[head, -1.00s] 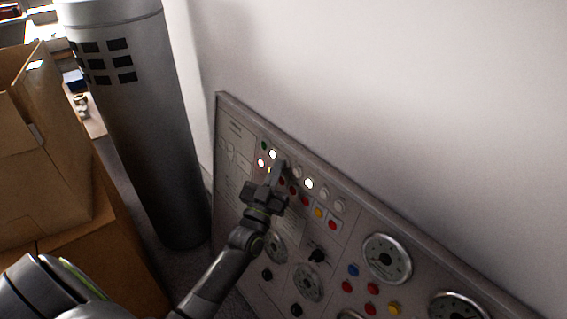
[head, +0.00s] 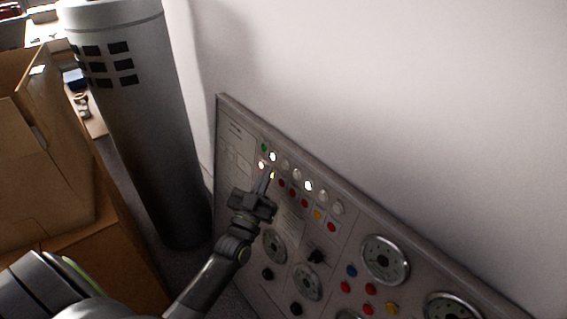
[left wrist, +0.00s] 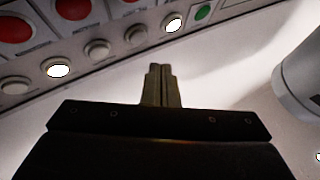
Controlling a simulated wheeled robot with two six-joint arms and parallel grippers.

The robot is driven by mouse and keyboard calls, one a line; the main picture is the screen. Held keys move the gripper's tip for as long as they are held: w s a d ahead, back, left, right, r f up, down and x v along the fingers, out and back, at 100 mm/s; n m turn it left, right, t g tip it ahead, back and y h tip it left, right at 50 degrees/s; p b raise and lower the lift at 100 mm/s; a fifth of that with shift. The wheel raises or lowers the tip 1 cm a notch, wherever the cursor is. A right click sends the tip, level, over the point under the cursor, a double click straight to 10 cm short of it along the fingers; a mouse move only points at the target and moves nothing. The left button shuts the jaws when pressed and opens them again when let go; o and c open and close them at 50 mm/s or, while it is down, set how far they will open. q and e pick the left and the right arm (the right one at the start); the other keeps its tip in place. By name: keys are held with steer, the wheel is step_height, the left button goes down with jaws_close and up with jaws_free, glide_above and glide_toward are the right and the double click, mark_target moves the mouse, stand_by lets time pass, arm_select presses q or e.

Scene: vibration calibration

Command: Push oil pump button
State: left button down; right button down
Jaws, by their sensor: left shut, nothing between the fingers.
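A grey control panel (head: 345,238) with rows of small buttons and lamps stands against the wall. I cannot read its labels, so I cannot tell which button is the oil pump one. My left gripper (head: 266,178) is shut and empty, with its fingers at the upper left button rows and covering part of them. It also shows in the left wrist view (left wrist: 161,85). Lit white lamps (head: 308,186), a green button (head: 264,147) and red buttons (head: 293,193) show around it. I cannot tell whether the fingertips touch the panel. My right gripper is not in view.
Large round gauges (head: 385,259) and dark knobs (head: 316,256) sit lower on the panel. A tall grey cylinder (head: 150,150) stands left of the panel. Cardboard boxes (head: 45,180) are at the far left. The pale wall (head: 400,100) above the panel is bare.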

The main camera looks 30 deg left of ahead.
arm_select(q)
steer(key=s, duration=0.2)
steer(key=a+p, duration=0.1)
steer(key=shift+s+r, duration=0.3)
steer(key=shift+s, duration=0.1)
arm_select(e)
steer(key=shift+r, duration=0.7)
